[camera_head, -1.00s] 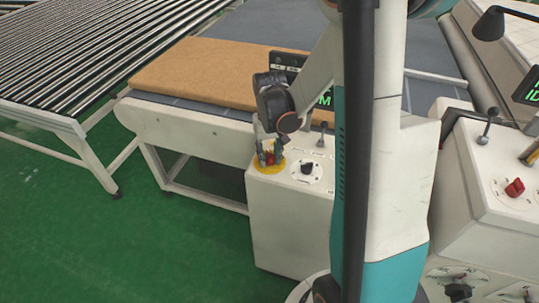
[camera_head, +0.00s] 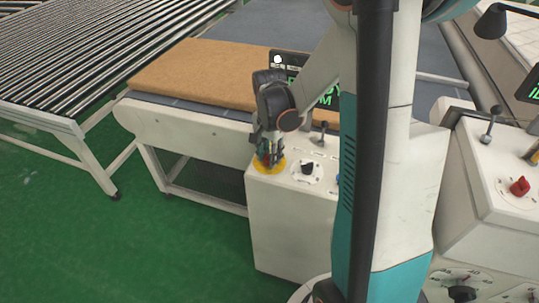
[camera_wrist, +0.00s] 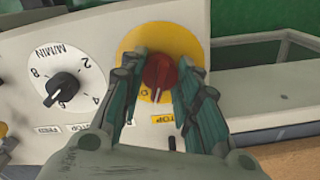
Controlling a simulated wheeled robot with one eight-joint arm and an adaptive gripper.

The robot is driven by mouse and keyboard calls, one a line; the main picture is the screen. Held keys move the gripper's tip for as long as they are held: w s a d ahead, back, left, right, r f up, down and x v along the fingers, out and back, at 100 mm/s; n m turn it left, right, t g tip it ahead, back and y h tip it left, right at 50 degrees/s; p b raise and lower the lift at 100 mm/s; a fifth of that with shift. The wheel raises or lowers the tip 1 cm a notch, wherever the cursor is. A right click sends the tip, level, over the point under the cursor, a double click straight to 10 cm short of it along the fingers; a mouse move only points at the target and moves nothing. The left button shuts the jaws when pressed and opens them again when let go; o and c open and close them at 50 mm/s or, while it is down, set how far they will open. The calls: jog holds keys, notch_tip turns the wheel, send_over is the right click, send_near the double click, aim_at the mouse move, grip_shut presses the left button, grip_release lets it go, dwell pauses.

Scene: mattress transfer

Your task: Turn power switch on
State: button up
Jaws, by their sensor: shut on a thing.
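The power switch is a red rotary knob (camera_wrist: 160,72) on a round yellow plate (camera_wrist: 158,38), on top of the white control box (camera_head: 290,230). In the wrist view, the fingers of my gripper (camera_wrist: 160,85) are on both sides of the red knob and closed on it. In the head view, my gripper (camera_head: 269,158) points down over the yellow plate (camera_head: 270,168) and hides the knob.
A black knob on a numbered white dial (camera_head: 307,169) sits right of the plate in the head view. A small lever (camera_head: 322,134) stands behind it. A display (camera_head: 290,65) and a brown mattress (camera_head: 200,72) on the conveyor are behind. A second control box (camera_head: 500,170) stands at the right.

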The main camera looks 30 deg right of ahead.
jog(key=shift+m, duration=2.3)
jog(key=o, duration=1.1)
notch_tip(320, 180, up, 12)
